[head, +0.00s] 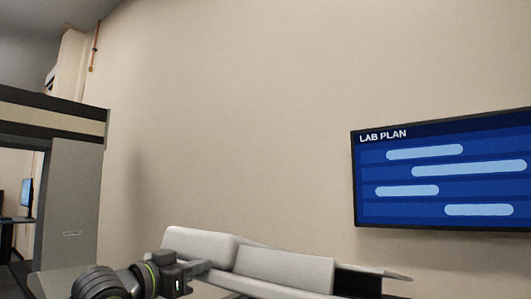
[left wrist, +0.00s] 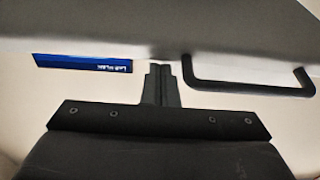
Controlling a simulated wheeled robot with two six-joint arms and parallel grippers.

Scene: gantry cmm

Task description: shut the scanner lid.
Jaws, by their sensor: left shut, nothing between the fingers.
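In the left wrist view a broad grey panel (left wrist: 90,28), which looks like the scanner lid, spans the top of the picture. A black bar handle (left wrist: 250,90) is fixed at its edge, right of my left gripper (left wrist: 160,70). The gripper's fingers are together and empty, and their tips lie at the panel's edge in the picture; I cannot tell whether they touch. In the head view my left gripper (head: 205,267) is beside a pale, rounded body (head: 285,268), seemingly the scanner. The lid's angle is unclear. My right gripper is not in view.
A wall screen reading LAB PLAN (head: 440,170) hangs at the right; it also shows upside down in the left wrist view (left wrist: 82,63). A grey gantry frame (head: 70,190) stands at the left. The wall between them is bare.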

